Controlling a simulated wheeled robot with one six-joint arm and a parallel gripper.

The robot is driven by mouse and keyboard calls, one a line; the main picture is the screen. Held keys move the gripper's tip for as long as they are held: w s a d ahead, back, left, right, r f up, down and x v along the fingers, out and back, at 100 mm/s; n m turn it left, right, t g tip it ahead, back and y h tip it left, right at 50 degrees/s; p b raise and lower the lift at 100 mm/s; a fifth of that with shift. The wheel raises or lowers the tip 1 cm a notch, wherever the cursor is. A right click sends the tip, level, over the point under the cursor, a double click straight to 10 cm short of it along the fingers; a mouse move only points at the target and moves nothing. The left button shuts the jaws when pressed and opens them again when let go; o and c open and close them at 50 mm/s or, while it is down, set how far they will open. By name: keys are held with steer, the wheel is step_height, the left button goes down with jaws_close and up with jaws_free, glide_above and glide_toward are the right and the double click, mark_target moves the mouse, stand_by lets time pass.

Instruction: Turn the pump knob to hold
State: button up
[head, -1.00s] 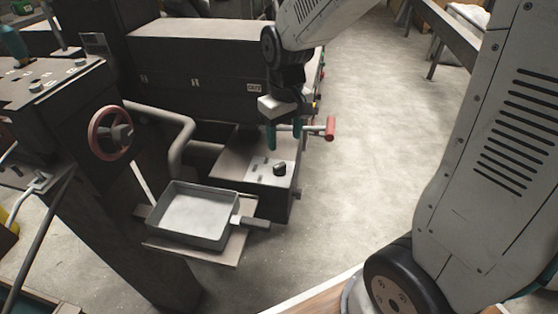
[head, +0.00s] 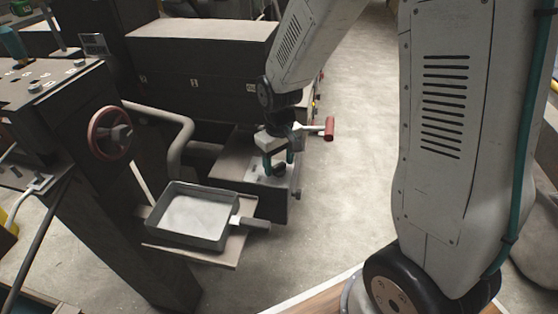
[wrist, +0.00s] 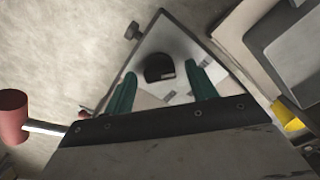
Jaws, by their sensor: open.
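The pump knob (wrist: 159,67) is a black knob with a small pale mark, set on a light plate (wrist: 180,46) with printed labels. In the head view the knob (head: 279,169) shows on top of the dark pump box, partly covered by a finger. My gripper (head: 279,170) is open, with its green fingers pointing down at the plate. In the wrist view the two green fingers (wrist: 161,85) stand on either side of the knob's near side, with gaps to it. I cannot tell whether the fingertips are down at knob height.
A red-handled crank (head: 329,128) sticks out behind the gripper. A grey pan (head: 196,215) rests on a shelf to the left. A red handwheel (head: 110,132) is on the dark machine at the far left. Open floor (head: 350,190) lies to the right.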

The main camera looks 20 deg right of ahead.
steer(key=c, duration=1)
steer(key=shift+m, duration=0.3)
steer(key=m, duration=0.4)
steer(key=shift+m, duration=2.6)
steer(key=o, duration=1)
